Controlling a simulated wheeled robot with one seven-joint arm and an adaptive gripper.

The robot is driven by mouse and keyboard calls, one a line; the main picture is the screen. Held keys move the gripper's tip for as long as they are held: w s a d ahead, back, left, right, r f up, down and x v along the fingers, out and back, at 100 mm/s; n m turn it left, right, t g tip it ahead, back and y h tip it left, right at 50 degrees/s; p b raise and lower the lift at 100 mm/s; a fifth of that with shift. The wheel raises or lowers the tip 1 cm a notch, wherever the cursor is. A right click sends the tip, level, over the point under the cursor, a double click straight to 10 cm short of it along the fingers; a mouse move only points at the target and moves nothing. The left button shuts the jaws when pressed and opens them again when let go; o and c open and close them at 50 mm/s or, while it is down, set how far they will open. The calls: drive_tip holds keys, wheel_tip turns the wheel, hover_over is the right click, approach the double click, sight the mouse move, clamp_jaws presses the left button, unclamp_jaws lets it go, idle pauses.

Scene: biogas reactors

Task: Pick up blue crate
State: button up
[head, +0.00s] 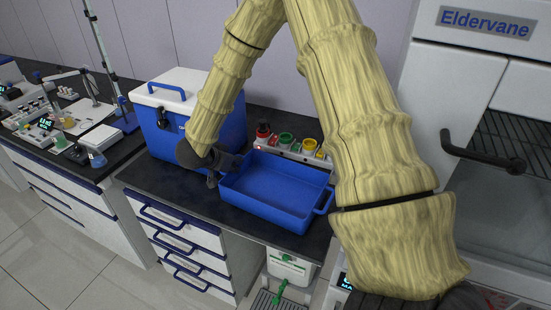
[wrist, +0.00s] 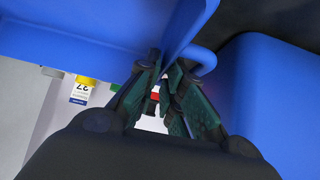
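The blue crate (head: 262,209) is a shallow open tray with end handles, sitting on the dark counter and looking empty. My gripper (head: 213,178) is at its left end, low by the rim, and my arm partly hides that end. In the wrist view the fingers (wrist: 166,72) are close together, with a narrow gap, at the blue handle (wrist: 204,60) beside the crate wall (wrist: 187,25).
A blue cooler with a white lid (head: 175,88) stands close behind and left of my gripper. A rack of coloured-topped containers (head: 287,143) lies behind the crate. A white cabinet with a dark handle (head: 480,155) stands on the right. Counter space is free front left.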

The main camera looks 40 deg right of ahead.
drive_tip(key=shift+x, duration=1.25)
clamp_jaws()
drive_tip(key=shift+r+p, duration=0.15)
drive_tip(key=shift+p, duration=0.15)
